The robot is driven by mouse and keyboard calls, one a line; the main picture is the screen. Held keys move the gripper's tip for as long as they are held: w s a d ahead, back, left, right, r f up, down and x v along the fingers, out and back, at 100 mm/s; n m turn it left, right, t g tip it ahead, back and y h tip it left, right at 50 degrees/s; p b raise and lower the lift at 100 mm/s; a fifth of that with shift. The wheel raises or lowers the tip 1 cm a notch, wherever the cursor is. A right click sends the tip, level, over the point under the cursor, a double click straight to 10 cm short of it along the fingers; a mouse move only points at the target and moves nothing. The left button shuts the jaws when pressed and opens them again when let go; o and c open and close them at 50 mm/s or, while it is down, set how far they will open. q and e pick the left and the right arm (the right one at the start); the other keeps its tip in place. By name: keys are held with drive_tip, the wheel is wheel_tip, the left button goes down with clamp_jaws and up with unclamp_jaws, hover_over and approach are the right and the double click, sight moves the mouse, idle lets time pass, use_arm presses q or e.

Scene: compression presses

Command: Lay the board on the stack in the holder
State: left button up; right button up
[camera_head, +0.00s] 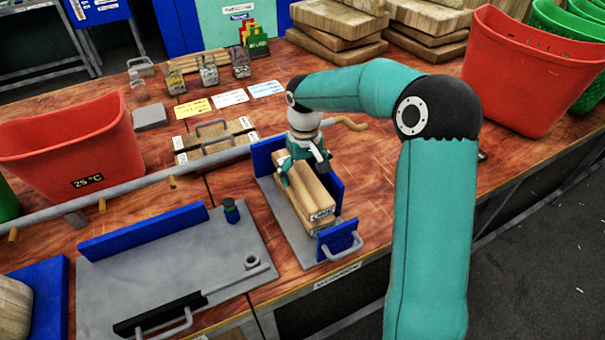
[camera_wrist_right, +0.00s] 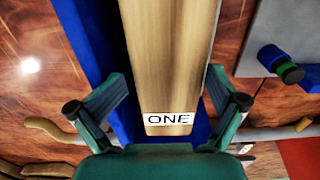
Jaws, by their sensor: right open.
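The holder (camera_head: 275,206) is a grey base with blue end and side plates at the middle front of the bench. Wooden boards (camera_head: 312,198) lie stacked in it, with white labels on their near ends. My right gripper (camera_head: 304,172) is over the far part of the stack, pointing down. In the right wrist view, the top board (camera_wrist_right: 168,60) bears a label reading ONE. It lies between the spread fingers of my right gripper (camera_wrist_right: 157,106), which do not appear to touch it. My left gripper is not in view.
Red bins (camera_head: 70,150) (camera_head: 520,75) stand left and right. More boards (camera_head: 340,25) are piled at the back.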

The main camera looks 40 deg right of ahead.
drive_tip(key=shift+r, duration=0.1)
wheel_tip(320, 180, up, 12)
idle(0.5)
drive_tip(key=shift+f, duration=0.2)
